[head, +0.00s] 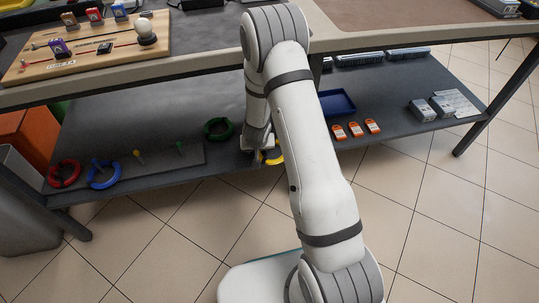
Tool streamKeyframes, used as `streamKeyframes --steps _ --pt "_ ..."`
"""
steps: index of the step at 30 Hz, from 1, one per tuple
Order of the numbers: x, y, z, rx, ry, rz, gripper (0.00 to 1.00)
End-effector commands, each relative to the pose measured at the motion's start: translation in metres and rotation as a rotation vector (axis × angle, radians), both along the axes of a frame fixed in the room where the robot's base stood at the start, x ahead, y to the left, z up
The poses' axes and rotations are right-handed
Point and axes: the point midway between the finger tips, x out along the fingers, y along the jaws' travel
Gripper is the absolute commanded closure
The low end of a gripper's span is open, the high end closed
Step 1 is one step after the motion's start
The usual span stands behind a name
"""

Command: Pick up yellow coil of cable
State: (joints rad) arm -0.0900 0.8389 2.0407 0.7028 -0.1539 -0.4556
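The yellow coil of cable (271,160) lies on the lower shelf near its front edge. Only a small part of it shows, just left of my white arm, which hides the rest. My gripper (260,150) points down at the coil, right at or just above it. Its fingers are mostly hidden, so I cannot tell whether they are around the coil or touching it. A green coil (218,129) lies on the shelf to the left of my gripper. A blue coil (103,175) and a red coil (64,174) lie farther left.
The lower shelf (140,120) sits under a worktop (205,62). Upright pegs (138,156) stand on a grey plate. Right of my arm are a blue tray (336,103), orange devices (355,130) and grey boxes (422,110). A wooden board (95,48) lies on the worktop.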

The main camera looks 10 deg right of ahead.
Motion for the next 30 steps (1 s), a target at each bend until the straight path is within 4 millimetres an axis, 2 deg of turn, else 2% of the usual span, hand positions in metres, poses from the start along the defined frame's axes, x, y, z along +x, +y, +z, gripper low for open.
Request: streamKeyframes --steps 5,22,30 --pt "0.0001 -0.0005 0.0015 0.0 0.0 -0.001 0.53" --pt "0.0 -0.0011 0.0015 -0.001 0.0 -0.001 0.99" --pt "0.0001 -0.0014 0.0017 0.0 -0.001 -0.002 1.0"
